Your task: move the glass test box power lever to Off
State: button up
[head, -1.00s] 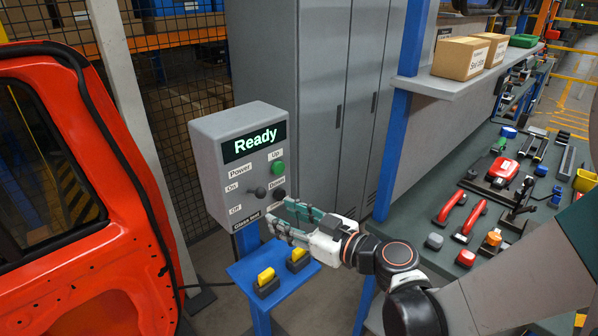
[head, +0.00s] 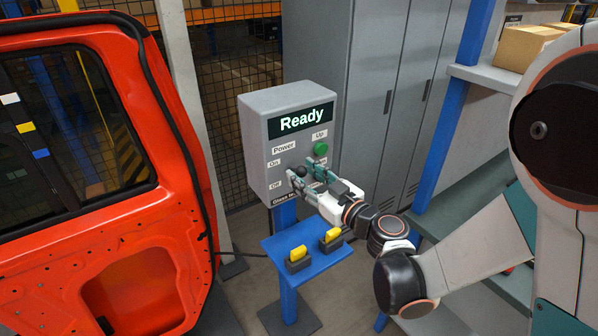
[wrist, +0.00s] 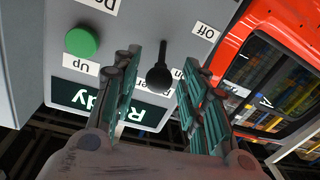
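The grey glass test box (head: 256,130) stands on a blue post and its screen reads "Ready". Its dark power lever (wrist: 159,76) has a round knob and sits beside the On label (head: 273,163), with the Off label (head: 275,187) below. In the head view the knob (head: 302,171) is partly hidden by my fingers. My gripper (head: 301,168) is at the panel front. In the wrist view its fingers (wrist: 162,57) are open, one on each side of the lever, with gaps visible. The wrist view shows the panel upside down.
A green Up button (head: 320,149) is close to my fingers on the right. A blue shelf (head: 267,244) with two yellow-and-black blocks is below. An orange-red car door (head: 180,130) stands left, grey lockers (head: 385,60) behind, a workbench on the right.

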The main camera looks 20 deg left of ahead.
jog(key=shift+x, duration=1.45)
grip_shut()
